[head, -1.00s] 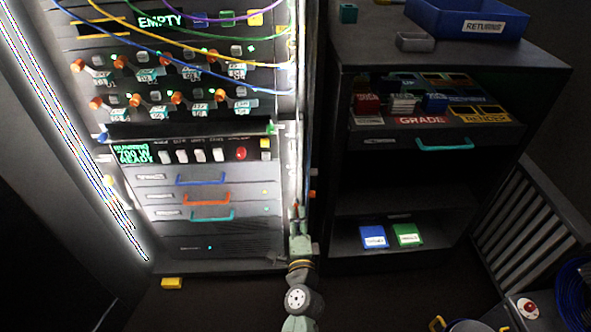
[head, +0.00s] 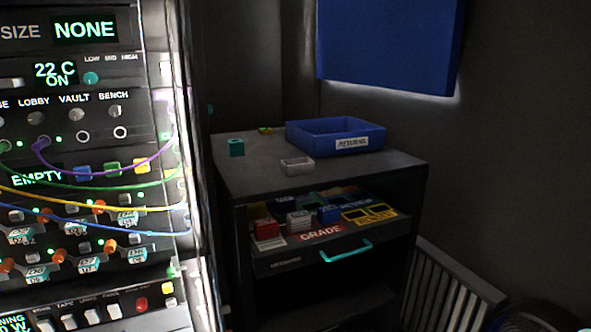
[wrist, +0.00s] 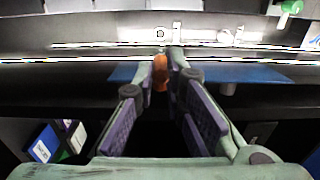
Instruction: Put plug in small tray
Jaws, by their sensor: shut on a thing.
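My gripper (wrist: 161,85) shows in the wrist view, its fingertips shut on a small orange plug (wrist: 160,72). Only part of the plug shows between the fingertips. My gripper is not in the head view now. A small grey open tray (head: 297,166) sits on top of the dark cabinet in the head view, in front of a larger blue bin. It looks empty. The small tray cannot be made out in the wrist view.
Below, an open drawer with a teal handle (head: 346,251) holds several coloured blocks. The lit rack (head: 85,180) with hanging cables stands at left.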

